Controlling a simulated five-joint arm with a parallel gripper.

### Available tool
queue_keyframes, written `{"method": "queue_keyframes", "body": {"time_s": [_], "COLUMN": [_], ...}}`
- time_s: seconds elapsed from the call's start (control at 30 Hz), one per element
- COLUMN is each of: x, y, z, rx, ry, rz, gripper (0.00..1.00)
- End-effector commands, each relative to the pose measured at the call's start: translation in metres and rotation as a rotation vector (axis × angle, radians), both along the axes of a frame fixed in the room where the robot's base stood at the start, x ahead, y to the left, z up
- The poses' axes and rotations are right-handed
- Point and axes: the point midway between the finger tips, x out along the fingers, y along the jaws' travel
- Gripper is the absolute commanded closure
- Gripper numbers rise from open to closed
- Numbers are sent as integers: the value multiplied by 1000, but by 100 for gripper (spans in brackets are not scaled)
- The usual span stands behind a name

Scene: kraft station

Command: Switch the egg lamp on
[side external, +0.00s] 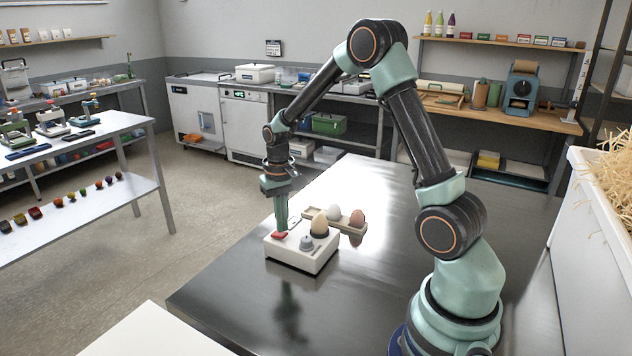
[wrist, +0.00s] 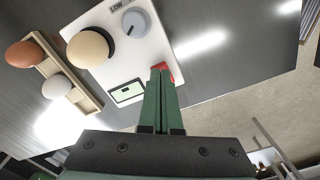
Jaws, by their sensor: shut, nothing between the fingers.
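The egg lamp is a white box (side external: 300,258) on the steel table, with a tan egg (side external: 319,225) upright on top, a grey knob (side external: 307,242) and a red switch (side external: 279,235). In the wrist view the white box (wrist: 108,66) also shows a small green display (wrist: 128,92), the grey dial (wrist: 136,23) and the word LOW. My gripper (side external: 281,230) points down, shut and empty, with its tips at the red switch. In the wrist view the fingertips (wrist: 161,70) cover part of the red switch (wrist: 171,66). I cannot tell whether they press it or whether the egg is lit.
A tan tray (side external: 352,228) holding a white egg (side external: 333,212) and a brown egg (side external: 357,218) stands just behind the box. A white bin of straw (side external: 598,200) is at the right. The steel table (side external: 225,285) is bare left of and in front of the box.

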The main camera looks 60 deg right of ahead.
Motion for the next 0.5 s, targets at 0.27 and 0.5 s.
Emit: {"method": "queue_keyframes", "body": {"time_s": [0.27, 0.5], "x": [0, 0], "y": [0, 0], "z": [-4, -7], "rx": [0, 0], "ry": [1, 1], "rz": [0, 0], "gripper": [100, 100]}}
